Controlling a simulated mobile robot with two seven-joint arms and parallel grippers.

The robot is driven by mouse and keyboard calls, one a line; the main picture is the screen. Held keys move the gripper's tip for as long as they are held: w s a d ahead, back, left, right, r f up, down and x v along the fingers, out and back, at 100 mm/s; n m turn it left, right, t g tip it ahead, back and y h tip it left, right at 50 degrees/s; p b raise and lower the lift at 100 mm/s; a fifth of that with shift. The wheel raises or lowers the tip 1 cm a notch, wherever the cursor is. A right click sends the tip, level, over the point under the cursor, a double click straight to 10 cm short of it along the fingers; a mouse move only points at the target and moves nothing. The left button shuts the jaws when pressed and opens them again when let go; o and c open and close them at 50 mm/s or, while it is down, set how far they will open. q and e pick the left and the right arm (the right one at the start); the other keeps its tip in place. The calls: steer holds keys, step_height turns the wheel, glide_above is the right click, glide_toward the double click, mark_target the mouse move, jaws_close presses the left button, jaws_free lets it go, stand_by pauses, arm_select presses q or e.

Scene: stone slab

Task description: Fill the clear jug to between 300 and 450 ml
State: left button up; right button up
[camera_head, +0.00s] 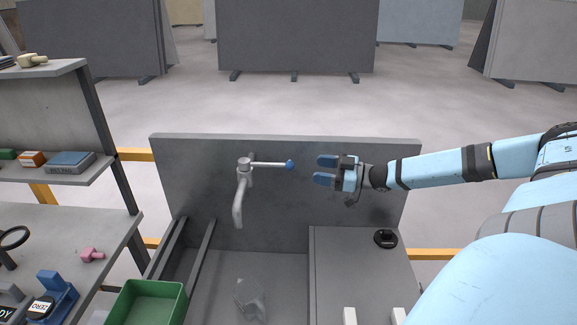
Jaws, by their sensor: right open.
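The clear jug (250,299) stands in the sink basin, below and slightly right of the tap spout. Its fill level and markings are too faint to read. The grey tap (243,190) is on the back slab, with its spout pointing down and a lever (268,164) reaching right to a blue tip (290,165). No water stream shows at the spout. My right gripper (325,170) is open and empty, just right of the blue tip and apart from it, its fingers pointing left. My left gripper is not in view.
A green crate (116,308) stands at the lower left of the basin. A black round object (386,239) lies on the grey counter (340,262) at right. Shelves with small objects stand on the left. The slab's back face (300,205) is clear below the lever.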

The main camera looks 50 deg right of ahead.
mark_target(288, 163)
steer(key=shift+b+x, duration=3.45)
steer(key=shift+x, duration=1.4)
steer(key=c, duration=1.1)
steer(key=shift+a, duration=0.1)
jaws_close()
